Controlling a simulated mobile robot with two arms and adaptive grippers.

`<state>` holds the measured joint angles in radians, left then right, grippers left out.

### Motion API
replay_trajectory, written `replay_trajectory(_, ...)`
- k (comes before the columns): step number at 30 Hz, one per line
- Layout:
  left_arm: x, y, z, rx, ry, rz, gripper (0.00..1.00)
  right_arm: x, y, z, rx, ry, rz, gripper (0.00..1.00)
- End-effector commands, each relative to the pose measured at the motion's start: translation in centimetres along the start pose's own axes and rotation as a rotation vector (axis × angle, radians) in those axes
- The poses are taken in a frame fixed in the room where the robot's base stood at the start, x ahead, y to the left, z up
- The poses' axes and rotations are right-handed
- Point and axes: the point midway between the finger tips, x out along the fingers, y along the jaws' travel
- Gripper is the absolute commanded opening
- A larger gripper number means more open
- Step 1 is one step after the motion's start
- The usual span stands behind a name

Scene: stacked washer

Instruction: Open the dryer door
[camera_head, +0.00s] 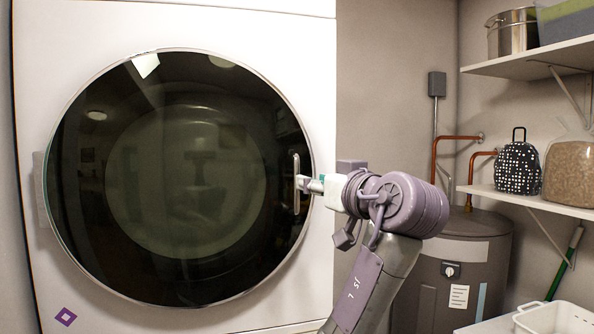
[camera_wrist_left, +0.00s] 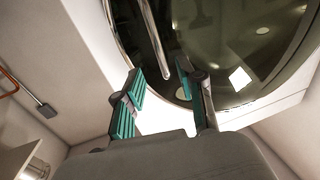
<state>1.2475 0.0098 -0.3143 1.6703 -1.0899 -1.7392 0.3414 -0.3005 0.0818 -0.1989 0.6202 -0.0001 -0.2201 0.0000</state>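The dryer door (camera_head: 185,245) is a large round dark glass door with a thin silver rim, and it looks closed against the white front. Its handle (camera_head: 297,183) is a short upright metal bar at the door's right edge. In the left wrist view, the handle (camera_wrist_left: 153,38) is a shiny bar whose end lies near the gap between my fingertips. My left gripper (camera_head: 309,185) is at the handle, with its teal fingers (camera_wrist_left: 160,72) spread apart. I cannot tell whether a finger touches the handle. My right gripper is not in view.
A grey water heater (camera_head: 446,275) with copper pipes stands at the right. A white basket (camera_head: 555,318) is at the lower right.

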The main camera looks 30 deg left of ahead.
Motion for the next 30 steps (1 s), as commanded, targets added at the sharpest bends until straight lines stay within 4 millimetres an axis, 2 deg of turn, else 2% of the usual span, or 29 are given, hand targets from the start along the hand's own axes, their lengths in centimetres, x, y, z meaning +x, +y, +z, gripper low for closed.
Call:
replay_trajectory(1, 1.2, -0.1, -0.4, 0.003, -0.001, -0.004, 0.39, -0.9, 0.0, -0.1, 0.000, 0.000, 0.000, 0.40)
replay_trajectory(6, 4.7, 0.0, -0.3, 0.005, -0.001, -0.003, 0.39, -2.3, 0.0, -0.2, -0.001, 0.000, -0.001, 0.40)
replay_trajectory(12, 7.2, 0.1, -0.1, 0.003, -0.001, -0.001, 0.39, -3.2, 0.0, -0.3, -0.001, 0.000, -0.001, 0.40)
replay_trajectory(17, 8.1, 0.1, 0.0, 0.003, 0.000, 0.001, 0.39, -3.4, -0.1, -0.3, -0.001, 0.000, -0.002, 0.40)
replay_trajectory(24, 8.1, 0.1, 0.1, 0.002, 0.000, 0.001, 0.39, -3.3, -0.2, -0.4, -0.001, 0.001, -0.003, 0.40)
replay_trajectory(25, 8.1, 0.1, 0.1, 0.002, 0.000, 0.001, 0.37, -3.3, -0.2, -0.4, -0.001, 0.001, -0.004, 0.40)
replay_trajectory(30, 8.1, 0.1, 0.1, 0.002, 0.000, 0.002, 0.09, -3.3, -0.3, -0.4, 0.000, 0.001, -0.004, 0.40)
